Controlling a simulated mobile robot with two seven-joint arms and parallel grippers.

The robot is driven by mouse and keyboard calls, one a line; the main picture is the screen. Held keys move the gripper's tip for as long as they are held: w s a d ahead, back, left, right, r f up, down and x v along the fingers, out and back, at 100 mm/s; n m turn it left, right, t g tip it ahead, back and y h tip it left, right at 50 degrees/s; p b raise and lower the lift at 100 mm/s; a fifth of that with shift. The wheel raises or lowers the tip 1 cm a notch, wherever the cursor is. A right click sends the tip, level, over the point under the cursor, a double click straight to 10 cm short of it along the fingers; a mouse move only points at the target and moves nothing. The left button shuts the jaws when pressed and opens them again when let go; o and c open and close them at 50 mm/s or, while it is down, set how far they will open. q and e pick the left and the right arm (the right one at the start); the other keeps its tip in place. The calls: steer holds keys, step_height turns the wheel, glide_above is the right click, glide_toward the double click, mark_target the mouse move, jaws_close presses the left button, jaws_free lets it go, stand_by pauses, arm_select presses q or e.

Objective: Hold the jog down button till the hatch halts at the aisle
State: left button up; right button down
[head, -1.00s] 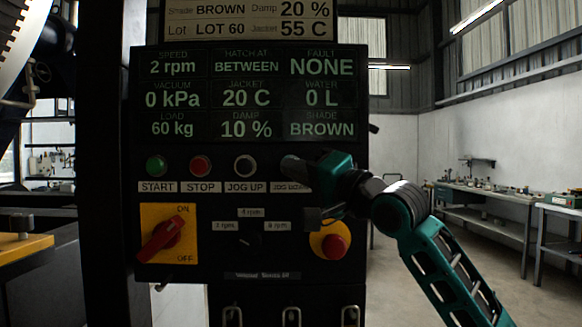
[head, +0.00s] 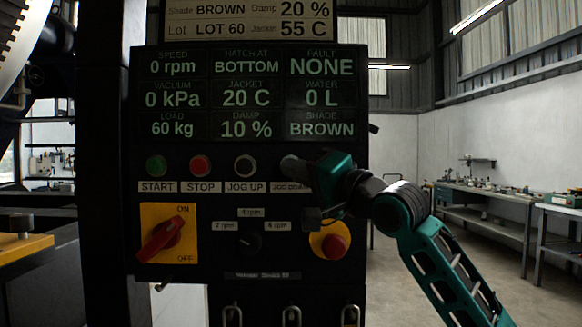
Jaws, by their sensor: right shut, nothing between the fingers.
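The jog down button (head: 289,163) sits at the right end of the button row on the black control panel (head: 190,222). My right gripper (head: 300,165) is shut and empty, its tip at this button and covering part of it. Whether the tip presses it or only sits close is hard to tell. The display (head: 248,95) reads hatch at BOTTOM, speed 0 rpm and fault NONE. The hatch itself cannot be made out. My left gripper is not in view.
Start (head: 156,166), stop (head: 200,165) and jog up (head: 245,165) buttons lie left of my gripper. A red rotary switch (head: 163,240) and a red mushroom button (head: 334,246) sit below. Benches (head: 480,205) stand along the right wall, with open floor before them.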

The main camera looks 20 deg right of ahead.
steer(key=shift+s, duration=0.1)
stand_by(0.3)
steer(key=shift+s+a, duration=0.2)
steer(key=shift+s, duration=0.5)
steer(key=shift+s+a, duration=0.25)
steer(key=shift+s, duration=0.55)
steer(key=shift+s+a, duration=0.2)
steer(key=shift+s, duration=0.6)
steer(key=shift+s+a, duration=0.25)
steer(key=shift+s, duration=0.55)
